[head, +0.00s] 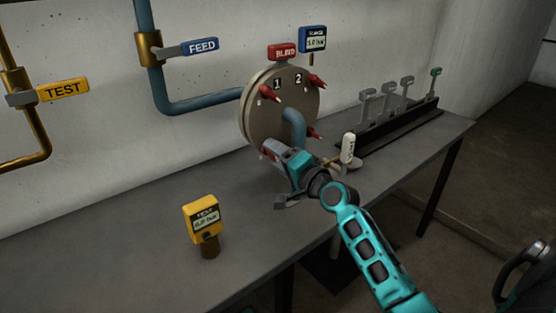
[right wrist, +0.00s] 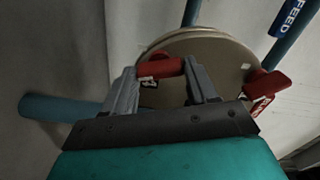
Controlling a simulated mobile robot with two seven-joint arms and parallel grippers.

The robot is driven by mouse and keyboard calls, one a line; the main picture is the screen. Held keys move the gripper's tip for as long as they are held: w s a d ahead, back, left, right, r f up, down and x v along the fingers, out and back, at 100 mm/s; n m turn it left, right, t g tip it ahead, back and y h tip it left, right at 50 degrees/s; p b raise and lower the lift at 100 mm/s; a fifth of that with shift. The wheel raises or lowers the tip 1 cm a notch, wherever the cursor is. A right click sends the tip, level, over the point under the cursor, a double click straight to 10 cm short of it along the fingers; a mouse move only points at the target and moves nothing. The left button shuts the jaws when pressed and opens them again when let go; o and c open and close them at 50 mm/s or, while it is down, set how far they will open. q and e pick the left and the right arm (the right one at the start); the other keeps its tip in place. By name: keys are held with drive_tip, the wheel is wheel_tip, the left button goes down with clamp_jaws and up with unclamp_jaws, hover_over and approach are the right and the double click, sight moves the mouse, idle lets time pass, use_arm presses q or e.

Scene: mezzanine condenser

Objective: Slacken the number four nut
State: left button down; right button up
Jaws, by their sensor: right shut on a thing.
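A round pale flange (head: 250,118) stands upright on the bench, with several red winged nuts around its face. The nuts beside labels 1 (head: 268,94) and 2 (head: 319,86) are at the top; another red nut (head: 315,133) is lower right. My right gripper (head: 277,155) is at the lower-left red nut (head: 267,151), its number hidden in the head view. In the right wrist view, the fingers of my right gripper (right wrist: 163,76) are shut on a red nut (right wrist: 162,67), one finger on each side. My left gripper is not in view.
A yellow TEST gauge (head: 203,218) stands on the bench front left. A white-topped lever (head: 348,148) is right of my gripper. A rack (head: 395,122) stands at the back right.

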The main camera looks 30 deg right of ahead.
drive_tip(key=shift+n, duration=2.3)
drive_tip(key=o, duration=1.1)
drive_tip(key=shift+c, duration=0.2)
drive_tip(key=s+d, duration=0.1)
drive_tip(key=s, duration=1.1)
drive_tip(key=shift+s, duration=0.4)
